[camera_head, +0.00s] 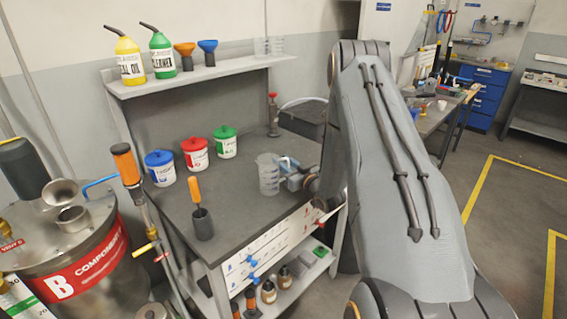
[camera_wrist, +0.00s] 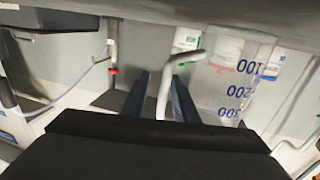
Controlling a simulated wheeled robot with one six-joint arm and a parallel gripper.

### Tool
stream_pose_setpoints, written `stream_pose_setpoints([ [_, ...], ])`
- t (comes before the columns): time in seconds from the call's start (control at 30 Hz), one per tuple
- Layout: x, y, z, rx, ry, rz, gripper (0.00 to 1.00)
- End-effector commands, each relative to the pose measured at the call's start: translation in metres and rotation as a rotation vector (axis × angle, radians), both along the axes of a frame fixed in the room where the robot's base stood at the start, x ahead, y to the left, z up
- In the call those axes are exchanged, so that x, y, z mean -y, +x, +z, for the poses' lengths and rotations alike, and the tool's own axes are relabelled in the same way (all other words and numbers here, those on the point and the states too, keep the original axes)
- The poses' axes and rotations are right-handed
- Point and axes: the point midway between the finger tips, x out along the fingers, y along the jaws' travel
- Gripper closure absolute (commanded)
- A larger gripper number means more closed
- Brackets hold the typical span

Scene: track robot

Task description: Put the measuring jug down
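The clear measuring jug (camera_head: 268,174) with a handle is upright at the right part of the grey workbench (camera_head: 233,205). I cannot tell if its base touches the bench. In the wrist view the jug (camera_wrist: 233,92) is on the right, with blue number marks upside down. Its pale handle (camera_wrist: 163,98) runs between the two dark fingers of my gripper (camera_wrist: 161,88). A gap shows beside the left finger, and I cannot tell whether the fingers press on the handle. In the head view my gripper (camera_head: 296,181) is at the jug's right side, partly hidden by my arm.
Blue (camera_head: 160,168), red (camera_head: 195,154) and green (camera_head: 225,142) lidded tubs stand behind the jug to the left. A black bin (camera_head: 304,117) is behind my gripper. Bare bench lies left of the jug.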

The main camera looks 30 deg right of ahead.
Motion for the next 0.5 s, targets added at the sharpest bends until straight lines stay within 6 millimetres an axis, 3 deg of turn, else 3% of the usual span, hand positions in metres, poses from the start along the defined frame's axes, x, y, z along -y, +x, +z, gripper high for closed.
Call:
stream_pose_setpoints([
  [0.3,0.000,-0.001,0.005,0.000,0.000,0.000,0.74],
  [0.5,0.007,-0.034,0.001,-0.002,0.002,-0.004,0.74],
])
